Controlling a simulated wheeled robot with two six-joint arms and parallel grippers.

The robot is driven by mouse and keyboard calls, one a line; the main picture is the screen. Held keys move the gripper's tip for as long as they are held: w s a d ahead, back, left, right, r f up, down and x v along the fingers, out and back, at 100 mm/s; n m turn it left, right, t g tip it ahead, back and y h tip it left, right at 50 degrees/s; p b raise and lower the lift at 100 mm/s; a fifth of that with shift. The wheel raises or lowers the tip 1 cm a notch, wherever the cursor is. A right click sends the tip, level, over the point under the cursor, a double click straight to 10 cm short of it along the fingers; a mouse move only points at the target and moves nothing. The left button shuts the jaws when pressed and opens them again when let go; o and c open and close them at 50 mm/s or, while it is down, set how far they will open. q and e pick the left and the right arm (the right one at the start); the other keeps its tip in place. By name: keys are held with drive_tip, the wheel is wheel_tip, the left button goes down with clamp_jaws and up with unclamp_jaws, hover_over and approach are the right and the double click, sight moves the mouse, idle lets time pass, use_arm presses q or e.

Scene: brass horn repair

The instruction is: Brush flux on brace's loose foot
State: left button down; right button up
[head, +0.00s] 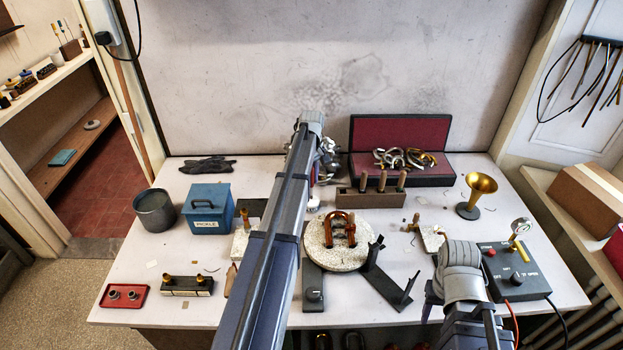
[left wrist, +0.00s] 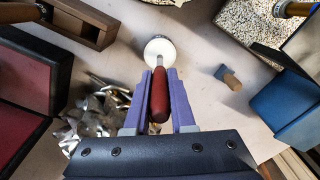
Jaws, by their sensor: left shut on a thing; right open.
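In the left wrist view my left gripper (left wrist: 158,85) is shut on a red-handled brush (left wrist: 160,98). Its far end meets a small round white pot or disc (left wrist: 158,47); I cannot tell whether it is inside or above it. In the head view my left arm reaches to the back of the bench and hides most of its gripper. Copper-coloured tubing (head: 341,229), apparently with the brace, sits on a round speckled board (head: 316,258) at the bench middle. The loose foot is too small to tell. My right gripper (head: 431,296) is open at the front right, away from the board.
Behind the board are a wooden rack (head: 366,199) with handled tools and a red-lined case (head: 399,134) with metal pieces. A blue pickle box (head: 208,209) and grey pot (head: 155,210) stand left. A brass horn bell (head: 480,185) and dark control box (head: 516,273) stand right.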

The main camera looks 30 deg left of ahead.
use_arm(q)
drive_tip(key=shift+s+f+b, duration=0.1)
drive_tip(key=shift+f+b, duration=0.45)
idle(1.5)
drive_tip(key=shift+r, duration=0.1)
wheel_tip(320, 180, up, 7)
drive_tip(key=p, duration=0.7)
idle(0.7)
wheel_tip(320, 180, up, 7)
drive_tip(key=p, duration=0.7)
wheel_tip(320, 180, down, 12)
drive_tip(key=b, duration=1.2)
drive_tip(key=shift+d+r, duration=0.1)
drive_tip(key=shift+d, duration=0.05)
drive_tip(key=s+d+r+p, duration=0.4)
drive_tip(key=s+d, duration=0.1)
drive_tip(key=d, duration=0.4)
drive_tip(key=s+d+r+p, duration=0.4)
drive_tip(key=d, duration=0.5)
wheel_tip(320, 180, down, 6)
drive_tip(key=b, duration=0.5)
drive_tip(key=shift+b, duration=0.4)
